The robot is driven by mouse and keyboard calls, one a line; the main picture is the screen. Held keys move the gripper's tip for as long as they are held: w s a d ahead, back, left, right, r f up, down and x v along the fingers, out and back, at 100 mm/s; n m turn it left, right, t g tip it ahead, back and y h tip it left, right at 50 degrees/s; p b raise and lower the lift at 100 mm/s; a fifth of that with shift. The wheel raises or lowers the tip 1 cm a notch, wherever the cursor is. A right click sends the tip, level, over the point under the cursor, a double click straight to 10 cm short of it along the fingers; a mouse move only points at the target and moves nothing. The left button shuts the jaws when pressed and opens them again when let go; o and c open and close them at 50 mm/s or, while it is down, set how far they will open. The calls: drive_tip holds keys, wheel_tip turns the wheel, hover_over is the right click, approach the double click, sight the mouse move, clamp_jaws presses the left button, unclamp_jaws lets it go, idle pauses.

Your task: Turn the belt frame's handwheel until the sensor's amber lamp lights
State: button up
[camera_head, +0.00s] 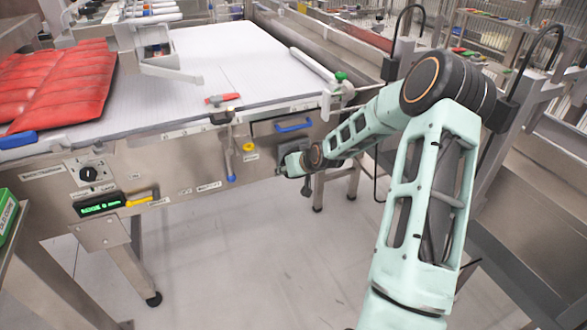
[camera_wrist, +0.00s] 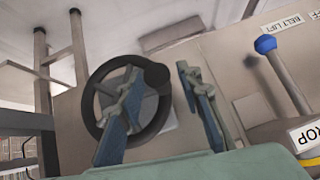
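The black handwheel (camera_wrist: 92,104) shows in the wrist view on the belt frame's metal panel, with a round dark knob (camera_wrist: 156,74) at its upper right rim. My gripper (camera_wrist: 160,82) is open, its two fingers apart and pointing at the panel. The left finger overlaps the wheel's middle; the right finger lies just right of the rim and knob. I cannot tell whether either finger touches. In the head view my gripper (camera_head: 293,166) is at the belt frame's (camera_head: 190,160) right front, and the arm largely hides the wheel. I cannot pick out the sensor or a lit amber lamp.
A blue-ended lever (camera_wrist: 266,46) stands right of the gripper, beside BELT LIFT and DROP labels; it also shows in the head view (camera_head: 231,177). A blue-handled drawer (camera_head: 293,126) is above the gripper. Red packs (camera_head: 60,80) lie on the belt. Floor in front is clear.

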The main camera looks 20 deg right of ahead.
drive_tip(key=v, duration=1.1)
idle(0.7)
